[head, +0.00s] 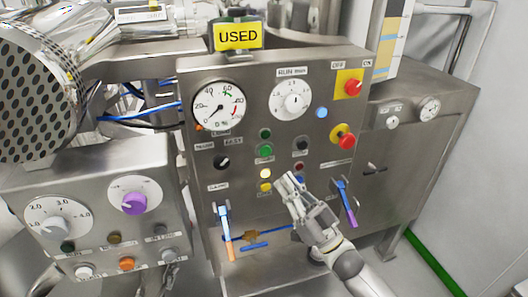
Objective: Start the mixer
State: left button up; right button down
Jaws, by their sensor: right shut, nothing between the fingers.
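The mixer's grey control panel (330,92) fills the middle of the head view. It carries a round gauge (218,105), a white timer dial (291,100), a green button (265,151) with a darker green one just above it, and a lit yellow lamp (265,173). A red knob on a yellow plate (352,87) and a red emergency-stop button (346,141) sit at the panel's right. My right gripper (287,184) is shut and empty, in front of the lower panel, right of the yellow lamp and below the green button. Contact cannot be told. My left gripper is not in view.
A yellow "USED" sign (238,36) stands on top of the panel. A second control box (85,178) with a purple knob (134,203) stands at the left.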

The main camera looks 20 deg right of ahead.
aim_at(265, 151)
jog(key=shift+s+a+r+y, duration=0.15)
jog(key=shift+s+r+y, duration=0.15)
jog(key=shift+r, duration=0.35)
jog(key=shift+w, duration=0.1)
jog(key=shift+w+a+b, duration=0.15)
jog(key=shift+w+b, duration=1.95)
jog(key=shift+w, duration=2.3)
jog(key=shift+w, duration=0.1)
jog(key=shift+w, duration=0.3)
